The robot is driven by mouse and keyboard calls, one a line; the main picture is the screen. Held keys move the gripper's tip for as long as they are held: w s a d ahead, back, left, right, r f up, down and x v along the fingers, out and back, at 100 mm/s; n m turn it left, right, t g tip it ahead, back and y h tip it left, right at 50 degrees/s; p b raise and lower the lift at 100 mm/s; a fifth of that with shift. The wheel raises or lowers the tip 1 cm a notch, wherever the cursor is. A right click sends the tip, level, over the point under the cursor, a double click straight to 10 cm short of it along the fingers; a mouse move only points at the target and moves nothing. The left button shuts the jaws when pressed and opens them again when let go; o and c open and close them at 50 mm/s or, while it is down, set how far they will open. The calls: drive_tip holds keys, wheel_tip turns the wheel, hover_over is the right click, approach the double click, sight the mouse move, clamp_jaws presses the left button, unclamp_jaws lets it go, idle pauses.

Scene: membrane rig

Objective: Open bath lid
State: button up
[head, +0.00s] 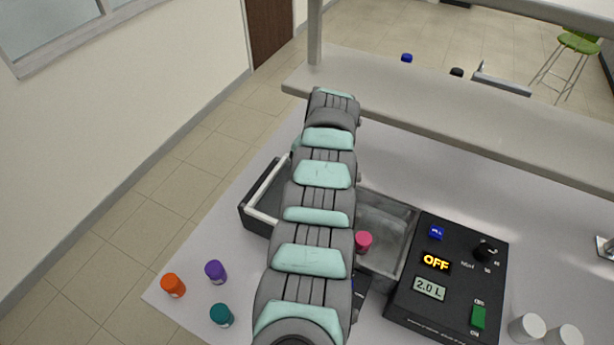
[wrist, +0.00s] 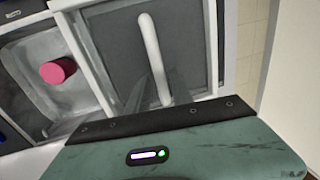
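The bath (head: 385,225) is a grey basin left of the black control unit, partly hidden behind my arm in the head view. A pink-capped item (head: 364,242) is in its uncovered part; it also shows in the wrist view (wrist: 57,71). A lid-like grey panel with a pale frame (wrist: 105,45) and a curved white handle (wrist: 149,50) lies beside that uncovered part in the wrist view. My gripper's green body (wrist: 215,145) is close to the handle's lower end.
The control unit (head: 450,275) reads OFF and 2.0 L. Orange (head: 173,285), purple (head: 215,271) and teal (head: 221,315) capped items stand at the front left. White cylinders (head: 527,327) stand front right. A raised shelf (head: 430,95) runs along the back.

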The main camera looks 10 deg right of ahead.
drive_tip(key=shift+o, duration=0.8)
drive_tip(key=shift+r, duration=0.15)
wheel_tip(320, 180, up, 10)
drive_tip(key=s+d+b, duration=0.1)
drive_tip(key=shift+d+r, duration=0.15)
drive_tip(key=shift+d, duration=0.2)
